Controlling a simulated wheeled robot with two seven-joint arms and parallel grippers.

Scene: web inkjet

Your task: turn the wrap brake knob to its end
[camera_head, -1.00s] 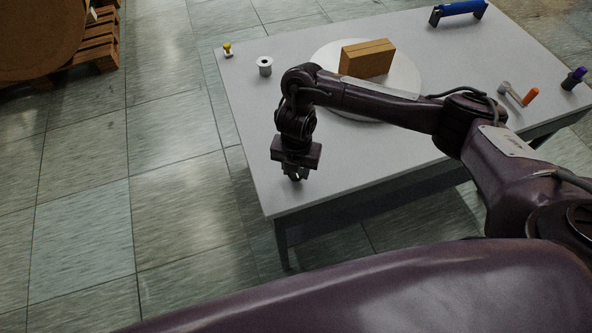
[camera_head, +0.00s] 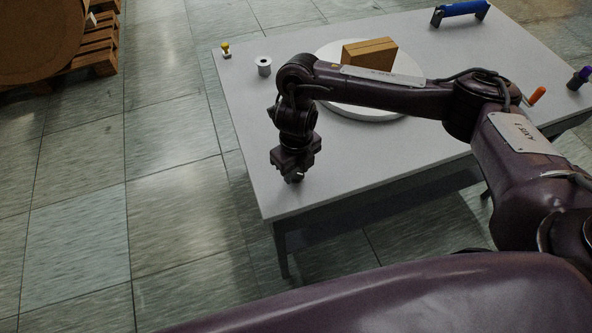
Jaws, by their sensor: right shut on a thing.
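My right gripper (camera_head: 294,177) points down at the near left part of the grey table (camera_head: 345,185). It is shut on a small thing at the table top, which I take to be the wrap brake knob. The fingers and gripper body hide nearly all of it, so its shape and turn angle cannot be read. My left gripper is not in view.
A white turntable disc (camera_head: 408,77) carries a brown box (camera_head: 368,53) behind my right forearm. A grey spool (camera_head: 263,66), a yellow-topped knob (camera_head: 226,48), an orange-handled crank (camera_head: 537,95), a purple-capped item (camera_head: 579,77) and a blue handle (camera_head: 460,11) stand around the table.

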